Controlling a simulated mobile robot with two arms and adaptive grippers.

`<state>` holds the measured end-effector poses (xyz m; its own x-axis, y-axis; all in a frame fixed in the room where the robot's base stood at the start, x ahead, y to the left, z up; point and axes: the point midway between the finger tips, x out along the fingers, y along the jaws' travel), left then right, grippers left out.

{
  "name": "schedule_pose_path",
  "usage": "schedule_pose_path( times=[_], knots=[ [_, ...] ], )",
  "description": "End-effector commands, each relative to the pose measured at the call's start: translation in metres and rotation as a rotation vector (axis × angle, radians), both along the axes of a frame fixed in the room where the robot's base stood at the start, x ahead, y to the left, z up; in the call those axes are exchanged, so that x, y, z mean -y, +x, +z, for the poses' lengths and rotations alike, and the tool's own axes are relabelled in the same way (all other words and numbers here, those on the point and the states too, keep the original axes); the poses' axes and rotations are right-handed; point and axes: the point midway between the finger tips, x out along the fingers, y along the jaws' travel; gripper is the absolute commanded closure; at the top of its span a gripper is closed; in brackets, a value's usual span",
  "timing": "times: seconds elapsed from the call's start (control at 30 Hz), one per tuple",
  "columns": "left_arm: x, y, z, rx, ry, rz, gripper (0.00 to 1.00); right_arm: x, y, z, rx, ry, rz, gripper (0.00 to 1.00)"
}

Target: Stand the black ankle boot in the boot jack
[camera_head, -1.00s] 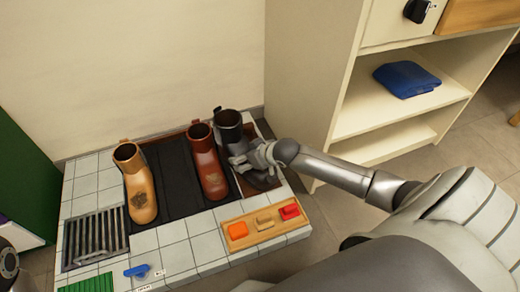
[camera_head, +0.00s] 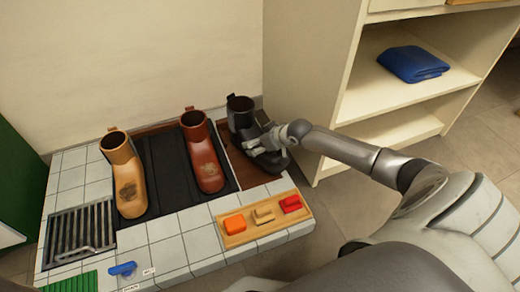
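The black ankle boot (camera_head: 241,117) stands upright at the back right of the tiled platform, over a brown board (camera_head: 242,176). I cannot tell whether its sole touches the board. My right gripper (camera_head: 262,143) is at the boot's front, around its instep, and appears shut on it; the fingers hide part of the boot. The toe points toward the front right. I cannot make out a boot jack for certain; the brown board is partly hidden by the boot. My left gripper is not in view.
A red-brown boot (camera_head: 202,150) and a tan boot (camera_head: 126,172) stand on the black mat (camera_head: 163,170) to the left. A wooden tray (camera_head: 263,232) holds several small blocks in front. A cream shelf (camera_head: 312,100) rises close on the right. A metal grate (camera_head: 78,235) is at left.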

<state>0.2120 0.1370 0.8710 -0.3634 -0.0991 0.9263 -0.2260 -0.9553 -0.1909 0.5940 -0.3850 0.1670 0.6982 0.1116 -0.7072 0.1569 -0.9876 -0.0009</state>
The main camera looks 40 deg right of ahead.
Motion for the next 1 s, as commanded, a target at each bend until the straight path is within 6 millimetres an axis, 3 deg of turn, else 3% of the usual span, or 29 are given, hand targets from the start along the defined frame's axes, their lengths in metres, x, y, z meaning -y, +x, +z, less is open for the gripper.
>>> schedule_pose_path(
  times=[0.27,0.7,0.73,0.87,1.0],
  knots=[
    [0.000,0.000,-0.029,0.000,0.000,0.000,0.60,0.005,0.003,-0.034,0.004,0.000,-0.001,0.67],
    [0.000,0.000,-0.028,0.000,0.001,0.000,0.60,0.005,0.003,-0.038,0.003,0.000,-0.001,0.67],
    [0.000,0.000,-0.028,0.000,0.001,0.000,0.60,0.005,0.001,-0.040,-0.002,-0.001,-0.001,0.21],
    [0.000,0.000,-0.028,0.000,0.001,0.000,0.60,0.005,0.001,-0.040,-0.002,-0.001,-0.001,0.04],
    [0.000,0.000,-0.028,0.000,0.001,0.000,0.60,0.005,0.001,-0.040,-0.001,-0.001,-0.001,0.02]
  ],
)
